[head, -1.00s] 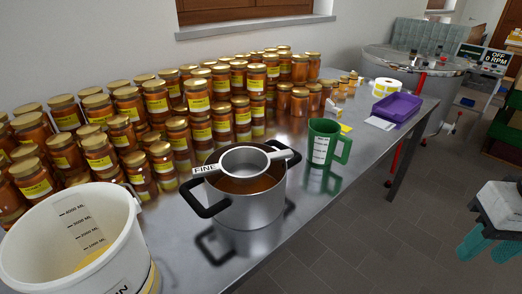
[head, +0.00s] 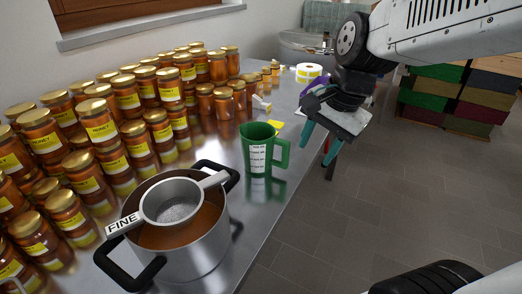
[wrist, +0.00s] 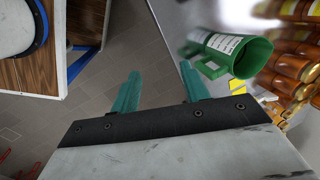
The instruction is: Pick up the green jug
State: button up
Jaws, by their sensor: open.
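The green jug (head: 260,150) stands upright on the steel table (head: 262,208), with a white scale label on its side and its handle to the right. In the wrist view the jug (wrist: 228,50) lies ahead and to the right of the fingers, its handle towards them. My gripper (head: 319,143) is open and empty, with teal fingers pointing down beside the table's right edge, to the right of the jug and apart from it. The open fingers also show in the wrist view (wrist: 158,84).
A steel pot (head: 190,235) with a sieve marked FINE stands in front of the jug. Many honey jars (head: 100,135) fill the left of the table. A label roll (head: 308,72) stands behind. Stacked crates (head: 455,100) stand at the right. The floor right of the table is clear.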

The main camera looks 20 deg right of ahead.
jog(key=w+f+m, duration=0.3)
jog(key=w+m, duration=0.4)
jog(key=w, duration=0.1)
jog(key=m+t+y, duration=0.1)
jog(key=m, duration=0.7)
send_over(283, 152)
jog(key=d, duration=0.3)
jog(key=f, duration=0.4)
jog(key=shift+s+a+f, duration=0.25)
jog(key=shift+s+f, duration=0.05)
jog(key=shift+s, duration=0.1)
jog(key=shift+m, duration=0.3)
jog(key=x, duration=0.8)
grip_shut()
